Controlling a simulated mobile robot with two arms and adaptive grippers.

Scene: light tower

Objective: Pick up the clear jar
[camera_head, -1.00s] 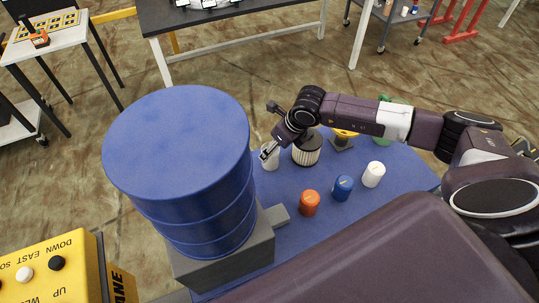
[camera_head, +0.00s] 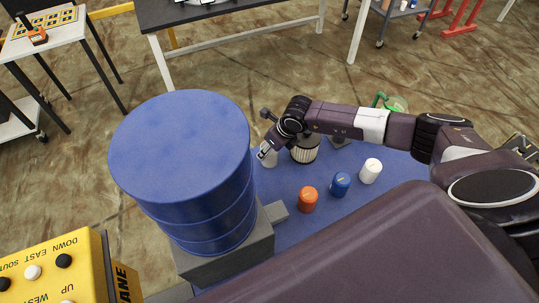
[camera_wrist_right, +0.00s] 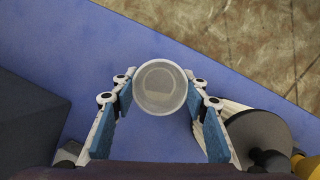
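The clear jar (camera_wrist_right: 160,87) is in the right wrist view, its round rim facing the camera, upright on the blue tabletop (camera_wrist_right: 80,50). My right gripper (camera_wrist_right: 160,80) is open, with one blue-padded finger on each side of the jar. The fingertips are close to the jar's sides; I cannot tell if they touch. In the head view, the right gripper (camera_head: 267,149) points down at the jar (camera_head: 269,160), which is partly hidden by it. My left gripper is not in view.
A big blue drum (camera_head: 181,150) on a grey base (camera_head: 225,260) stands left of the jar. A ribbed filter-like piece (camera_head: 304,152) is close on the right. Orange (camera_head: 307,199), blue (camera_head: 340,185) and white (camera_head: 370,171) pieces stand nearer me. A yellow control box (camera_head: 50,265) is at lower left.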

